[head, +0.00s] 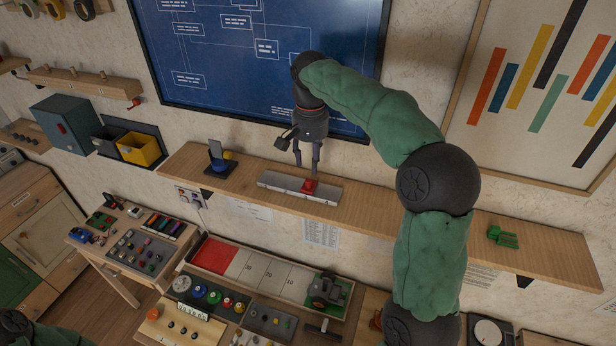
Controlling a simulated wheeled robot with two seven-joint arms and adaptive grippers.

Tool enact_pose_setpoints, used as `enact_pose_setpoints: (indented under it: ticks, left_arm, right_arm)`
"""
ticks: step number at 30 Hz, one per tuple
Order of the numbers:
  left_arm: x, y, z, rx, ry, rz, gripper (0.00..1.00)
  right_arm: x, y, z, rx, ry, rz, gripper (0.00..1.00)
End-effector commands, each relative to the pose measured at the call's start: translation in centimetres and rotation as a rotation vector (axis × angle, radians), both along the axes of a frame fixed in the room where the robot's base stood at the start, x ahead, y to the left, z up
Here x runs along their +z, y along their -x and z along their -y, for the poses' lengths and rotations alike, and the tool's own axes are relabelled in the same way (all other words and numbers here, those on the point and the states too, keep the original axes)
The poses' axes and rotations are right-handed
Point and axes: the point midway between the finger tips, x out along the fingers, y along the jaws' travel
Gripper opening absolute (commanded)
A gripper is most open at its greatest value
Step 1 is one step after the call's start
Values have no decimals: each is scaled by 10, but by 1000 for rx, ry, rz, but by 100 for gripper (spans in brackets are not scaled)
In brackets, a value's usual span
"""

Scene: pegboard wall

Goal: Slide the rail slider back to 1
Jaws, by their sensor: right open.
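The rail slider is a small red block (309,187) on a light grey rail (275,181). The rail lies along the wooden wall shelf, and the block is right of its middle. Any position numbers on the rail are too small to read. My right gripper (306,168) points down just above the red block. Its two dark fingers are apart with nothing between them. I cannot tell whether the fingertips touch the block. Only part of my left arm shows at the bottom left corner; its gripper is out of view.
The wooden shelf (400,220) also bears a dark stand with a blue disc (218,160) to the left and a green object (503,237) to the right. A blue board (230,70) hangs behind. Below is a red and white tray (240,262) among panels with knobs.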

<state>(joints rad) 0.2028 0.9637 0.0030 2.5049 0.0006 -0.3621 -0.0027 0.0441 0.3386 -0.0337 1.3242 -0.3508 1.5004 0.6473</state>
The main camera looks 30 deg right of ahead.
Motion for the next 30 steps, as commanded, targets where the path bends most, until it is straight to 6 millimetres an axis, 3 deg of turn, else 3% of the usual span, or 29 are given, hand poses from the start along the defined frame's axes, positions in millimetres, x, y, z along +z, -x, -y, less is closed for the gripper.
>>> enact_pose_setpoints:
  ticks: [6,12,25,30]
  left_arm:
    - [1,-1,0,1,-1,3,40]
    - [2,-1,0,1,0,2,40]
    - [3,-1,0,1,-1,3,40]
    - [3,-1,0,1,0,2,40]
  right_arm:
    - [-40,1,0,0,-1,-4,43]
    - [-63,0,0,0,0,-2,43]
    - [-71,0,0,0,-1,-1,43]
    - [-71,0,0,0,-1,-1,0]
